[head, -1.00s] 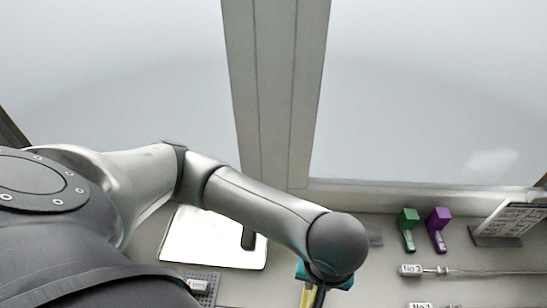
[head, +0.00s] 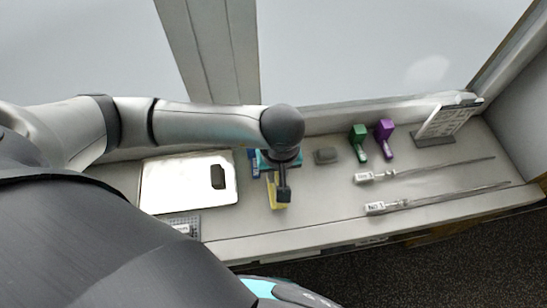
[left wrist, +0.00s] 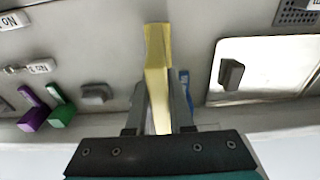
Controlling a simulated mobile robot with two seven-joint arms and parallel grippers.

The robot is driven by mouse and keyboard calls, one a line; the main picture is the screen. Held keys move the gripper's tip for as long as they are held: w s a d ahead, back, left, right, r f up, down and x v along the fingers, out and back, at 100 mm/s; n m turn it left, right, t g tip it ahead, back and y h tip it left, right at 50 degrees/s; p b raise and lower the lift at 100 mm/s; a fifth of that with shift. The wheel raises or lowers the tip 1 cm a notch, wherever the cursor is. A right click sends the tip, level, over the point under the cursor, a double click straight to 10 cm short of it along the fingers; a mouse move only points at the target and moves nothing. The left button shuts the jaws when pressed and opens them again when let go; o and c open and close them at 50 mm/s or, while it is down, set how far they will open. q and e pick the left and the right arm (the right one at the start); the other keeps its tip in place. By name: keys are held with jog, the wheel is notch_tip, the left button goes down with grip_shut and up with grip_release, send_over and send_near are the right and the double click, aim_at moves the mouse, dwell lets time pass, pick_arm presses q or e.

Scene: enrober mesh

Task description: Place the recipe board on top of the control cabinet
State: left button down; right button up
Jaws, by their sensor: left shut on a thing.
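A board with dark print (head: 446,120), which looks like the recipe board, leans in a stand at the right end of the bench. It is not in the left wrist view. My left gripper (head: 277,190) is over the middle of the bench, well left of that board. In the left wrist view its fingers (left wrist: 158,95) are shut on a yellow strip-like thing (left wrist: 157,50), which also shows in the head view (head: 272,192). I cannot tell whether the yellow thing touches the bench. I cannot make out the control cabinet. My right gripper is out of view.
A shiny plate with a dark handle (head: 165,190) lies left of the gripper, a blue thing (head: 254,160) close by. To the right are a grey block (head: 326,156), green (head: 359,141) and purple (head: 384,137) tools, and two labelled rods (head: 440,198). A window wall stands behind.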

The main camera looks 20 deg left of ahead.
pick_arm(q)
jog(key=w+a, duration=0.2)
jog(key=w, duration=0.1)
jog(key=shift+w+a+f+p, duration=0.2)
jog(key=shift+w+p, duration=0.05)
jog(key=shift+p, duration=0.05)
jog(key=shift+f, duration=0.55)
jog(key=shift+f, duration=0.2)
jog(key=c, duration=0.8)
grip_release()
jog(key=shift+r, duration=0.15)
